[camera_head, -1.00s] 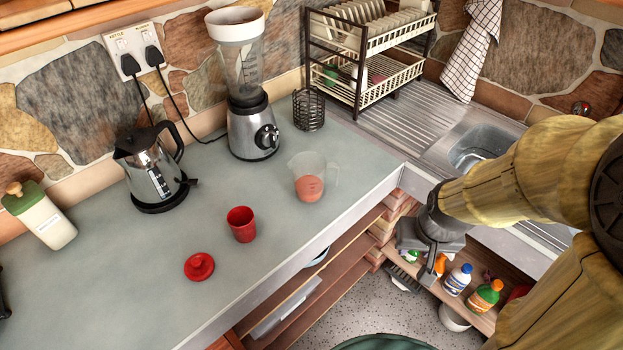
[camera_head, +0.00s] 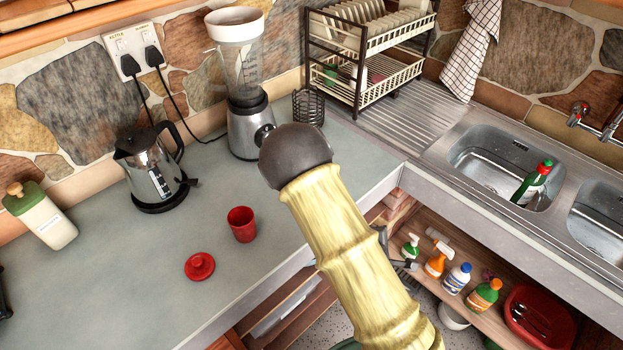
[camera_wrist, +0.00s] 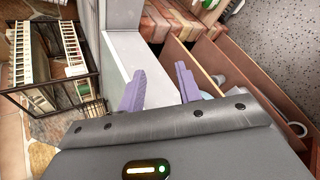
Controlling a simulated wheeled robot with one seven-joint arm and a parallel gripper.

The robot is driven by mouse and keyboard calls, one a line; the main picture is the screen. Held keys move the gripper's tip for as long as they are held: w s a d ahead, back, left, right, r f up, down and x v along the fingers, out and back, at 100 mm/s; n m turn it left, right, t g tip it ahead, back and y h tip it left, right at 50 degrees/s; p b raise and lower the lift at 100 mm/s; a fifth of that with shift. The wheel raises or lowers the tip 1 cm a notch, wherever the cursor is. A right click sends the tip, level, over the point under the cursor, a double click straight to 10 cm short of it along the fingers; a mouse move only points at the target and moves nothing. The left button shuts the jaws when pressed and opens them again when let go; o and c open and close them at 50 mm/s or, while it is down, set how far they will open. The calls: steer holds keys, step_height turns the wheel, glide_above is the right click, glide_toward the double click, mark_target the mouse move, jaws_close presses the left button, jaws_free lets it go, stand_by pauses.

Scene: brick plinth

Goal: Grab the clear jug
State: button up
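The clear jug is not visible in the head view now; my arm covers the part of the counter where it stood. I cannot make it out in the wrist view either. My gripper (camera_wrist: 160,68) shows in the wrist view with its two purple fingers apart and nothing seen between them. It points toward the counter's front edge, with the wooden shelves beside it. In the head view the gripper is mostly hidden behind my arm.
A red cup (camera_head: 242,224) and a red lid (camera_head: 200,266) are on the counter (camera_head: 120,285). A kettle (camera_head: 152,172), a blender (camera_head: 243,90) and a wire holder (camera_head: 308,107) stand behind. A dish rack (camera_head: 366,60) is beside the sink (camera_head: 492,160).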

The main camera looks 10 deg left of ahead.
steer(key=a+r+n+t+y, duration=0.4)
steer(key=a+n+t+y, duration=0.3)
steer(key=n, duration=1.3)
steer(key=a, duration=0.2)
steer(key=shift+s+a+r+y, duration=0.15)
steer(key=shift+s+a+y, duration=0.1)
steer(key=shift+a+y, duration=0.1)
steer(key=b+x, duration=0.3)
steer(key=x, duration=0.9)
steer(key=shift+r+b, duration=0.1)
steer(key=shift+b, duration=0.25)
steer(key=shift+w, duration=0.1)
steer(key=shift+w, duration=0.1)
